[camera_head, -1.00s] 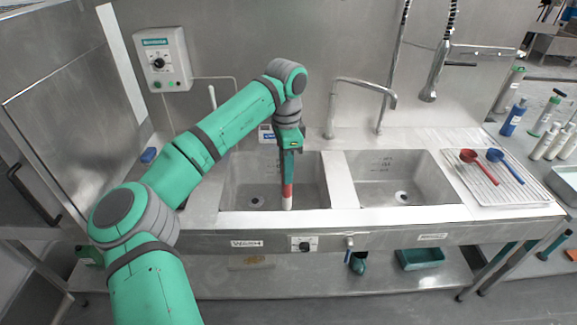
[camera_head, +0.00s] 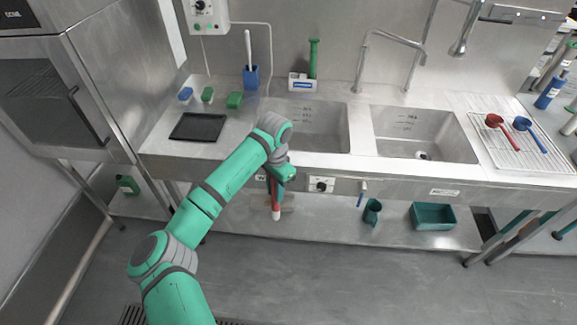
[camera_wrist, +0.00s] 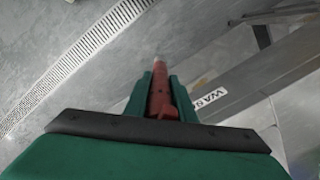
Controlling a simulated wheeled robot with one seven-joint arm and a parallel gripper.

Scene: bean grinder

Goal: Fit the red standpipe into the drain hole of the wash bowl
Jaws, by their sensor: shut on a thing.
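My gripper (camera_head: 275,178) is shut on the red standpipe (camera_head: 276,203), which hangs roughly upright with its white end down. They are in front of the sink's front face, outside the bowls. In the wrist view the standpipe (camera_wrist: 160,95) sits between both fingers of my gripper (camera_wrist: 161,88) and points away from the camera. The wash bowl (camera_head: 322,125) is the left basin, behind and above the standpipe in the head view. My arm covers its left part, and its drain hole is hidden. The WASH label (camera_wrist: 210,98) shows beside the standpipe in the wrist view.
The right basin (camera_head: 425,135) shows its drain. A black tray (camera_head: 198,127), sponges and a blue brush holder (camera_head: 251,77) stand on the left counter. A green upright tube (camera_head: 314,58) stands behind the wash bowl. A knob (camera_head: 320,185) and a lower shelf (camera_head: 330,228) are near the standpipe.

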